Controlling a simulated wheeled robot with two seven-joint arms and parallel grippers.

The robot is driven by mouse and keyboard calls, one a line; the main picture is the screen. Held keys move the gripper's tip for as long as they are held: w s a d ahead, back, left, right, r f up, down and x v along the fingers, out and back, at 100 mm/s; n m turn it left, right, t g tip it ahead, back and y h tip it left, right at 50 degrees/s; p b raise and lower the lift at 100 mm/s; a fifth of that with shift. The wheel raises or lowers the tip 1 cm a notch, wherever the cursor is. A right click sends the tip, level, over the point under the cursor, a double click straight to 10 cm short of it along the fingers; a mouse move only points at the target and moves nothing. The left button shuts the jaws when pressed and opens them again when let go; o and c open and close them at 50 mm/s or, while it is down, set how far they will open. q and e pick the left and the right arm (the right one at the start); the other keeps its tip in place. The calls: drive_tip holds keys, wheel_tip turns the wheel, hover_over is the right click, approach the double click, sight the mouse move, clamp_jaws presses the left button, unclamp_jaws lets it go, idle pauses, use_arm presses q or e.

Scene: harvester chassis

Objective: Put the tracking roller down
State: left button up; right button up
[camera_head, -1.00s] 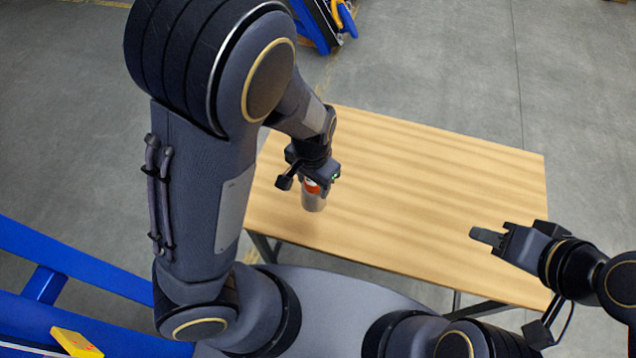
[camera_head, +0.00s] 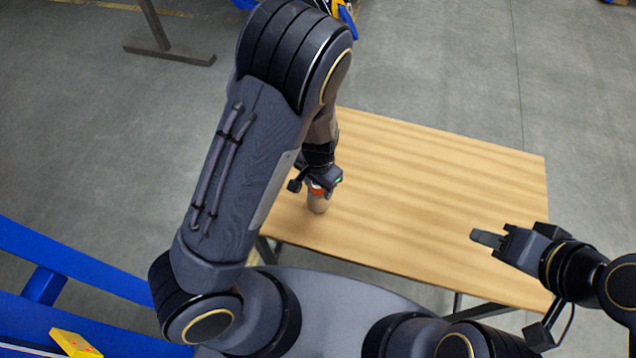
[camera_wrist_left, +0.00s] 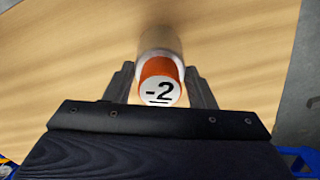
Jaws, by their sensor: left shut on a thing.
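The tracking roller (camera_head: 318,204) is a pale metallic cylinder with an orange band at its gripped end. My left gripper (camera_head: 320,187) is shut on it near the left part of the wooden table (camera_head: 440,190).
The table top is bare to the right and behind the roller. A blue frame (camera_head: 75,265) with a yellow block (camera_head: 75,343) stands at lower left. A dark metal stand (camera_head: 170,48) and another blue item (camera_head: 345,12) are on the floor beyond.

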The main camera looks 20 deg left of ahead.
use_arm(q)
drive_tip(key=o, duration=1.2)
drive_tip(key=shift+f, duration=0.1)
drive_tip(key=shift+c, duration=0.2)
wheel_tip(320, 180, up, 12)
drive_tip(key=s+a+r+n+t+h, duration=0.2)
drive_tip(key=s+a+r+n, duration=0.1)
drive_tip(key=s+r, duration=0.4)
drive_tip(key=s+a+r+n+t+h, duration=0.1)
drive_tip(key=s+a+r+n+t, duration=0.2)
drive_tip(key=s+a+r, duration=0.3)
drive_tip(key=s+r, duration=0.1)
drive_tip(key=s, duration=0.2)
drive_tip(key=shift+s+n+t+h+p, duration=0.15)
drive_tip(key=shift+n+t+h+p, duration=0.15)
drive_tip(key=shift+h+p, duration=0.1)
drive_tip(key=shift+a+r, duration=0.1)
